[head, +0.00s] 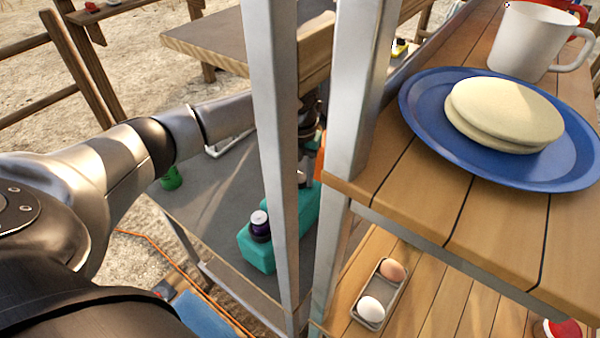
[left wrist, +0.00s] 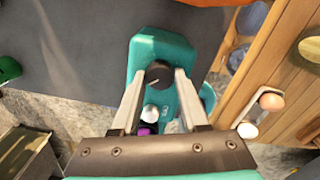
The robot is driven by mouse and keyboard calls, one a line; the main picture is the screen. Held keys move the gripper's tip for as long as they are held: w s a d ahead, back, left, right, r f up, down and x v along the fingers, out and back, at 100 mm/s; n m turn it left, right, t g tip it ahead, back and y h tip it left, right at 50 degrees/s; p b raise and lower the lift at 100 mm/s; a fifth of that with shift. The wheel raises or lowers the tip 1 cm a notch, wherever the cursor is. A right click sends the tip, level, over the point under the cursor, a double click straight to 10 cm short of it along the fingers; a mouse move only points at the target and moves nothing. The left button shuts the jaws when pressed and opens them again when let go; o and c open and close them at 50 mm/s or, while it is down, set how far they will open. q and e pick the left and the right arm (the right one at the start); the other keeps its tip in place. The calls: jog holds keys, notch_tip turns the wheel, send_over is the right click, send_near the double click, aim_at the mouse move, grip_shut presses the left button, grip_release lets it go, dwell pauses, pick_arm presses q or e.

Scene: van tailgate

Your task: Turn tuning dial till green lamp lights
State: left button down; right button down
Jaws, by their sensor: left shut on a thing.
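A teal radio-like box (left wrist: 150,48) lies on the grey table in the left wrist view. A round dark dial (left wrist: 158,74) with a pale pointer mark sits on its face. My left gripper (left wrist: 160,78) is shut on the dial, one finger on each side. In the head view the teal box (head: 256,252) is partly hidden behind a metal post, and my left gripper (head: 307,165) is mostly hidden there too. I cannot make out a lit green lamp in either view. My right gripper is not in view.
Metal posts (head: 272,130) stand before the grey table (head: 215,195). At right, a wooden shelf holds a blue plate (head: 420,110) with flat breads and a white mug (head: 528,40). An egg tray (head: 372,318) sits below.

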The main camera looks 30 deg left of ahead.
pick_arm(q)
jog(key=shift+m, duration=1.9)
jog(key=shift+c, duration=2.1)
grip_release()
jog(key=shift+r, duration=0.1)
notch_tip(320, 180, up, 7)
jog(key=shift+r, duration=0.2)
